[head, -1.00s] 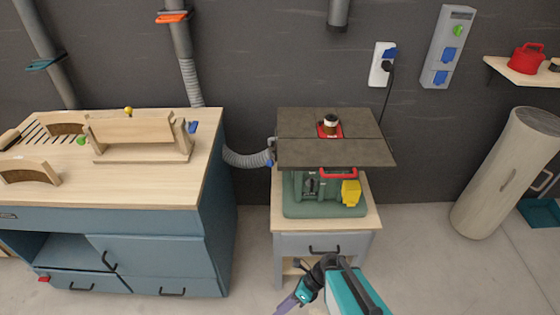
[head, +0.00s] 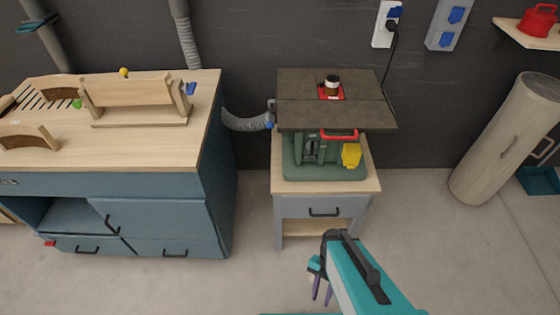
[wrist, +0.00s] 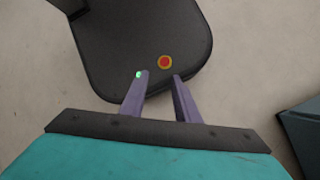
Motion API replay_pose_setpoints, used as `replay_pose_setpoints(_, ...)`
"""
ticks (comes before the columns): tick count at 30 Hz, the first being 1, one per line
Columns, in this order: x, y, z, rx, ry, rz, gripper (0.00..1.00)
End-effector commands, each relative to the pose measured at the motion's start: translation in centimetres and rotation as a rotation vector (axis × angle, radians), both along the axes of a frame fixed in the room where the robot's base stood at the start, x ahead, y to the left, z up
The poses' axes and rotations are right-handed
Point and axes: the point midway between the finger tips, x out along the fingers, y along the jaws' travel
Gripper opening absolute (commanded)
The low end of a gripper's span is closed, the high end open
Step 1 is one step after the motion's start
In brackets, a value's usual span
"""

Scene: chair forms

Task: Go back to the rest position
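My gripper (head: 322,296) hangs low over the bare floor in the head view, in front of the small machine stand, with its purple fingers pointing down. In the wrist view my gripper (wrist: 160,77) has its two fingers apart, with nothing between them. Below the fingers there is a dark rounded plate with a red and yellow round mark, which looks like part of my own base. My teal arm link hides part of the floor at the lower right of the head view.
A green machine with a dark table top (head: 335,112) stands on a wooden stand (head: 310,207). A blue workbench (head: 150,217) with wooden parts is at left. A log (head: 505,140) leans at right. The floor (head: 440,240) between stand and log is clear.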

Motion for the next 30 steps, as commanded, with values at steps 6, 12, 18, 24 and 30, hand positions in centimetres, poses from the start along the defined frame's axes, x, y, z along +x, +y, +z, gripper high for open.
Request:
replay_pose_setpoints(6,0.0,-1.9,-0.1,0.069,-0.02,0.289,0.29)
replay_pose_setpoints(12,0.1,-2.4,-0.1,0.153,-0.03,0.482,0.29)
replay_pose_setpoints(18,0.1,-2.3,-0.1,0.195,-0.034,0.557,0.29)
replay_pose_setpoints(24,0.1,-2.3,-0.1,0.198,-0.035,0.56,0.29)
replay_pose_setpoints(30,0.1,-2.3,-0.1,0.197,-0.035,0.559,0.29)
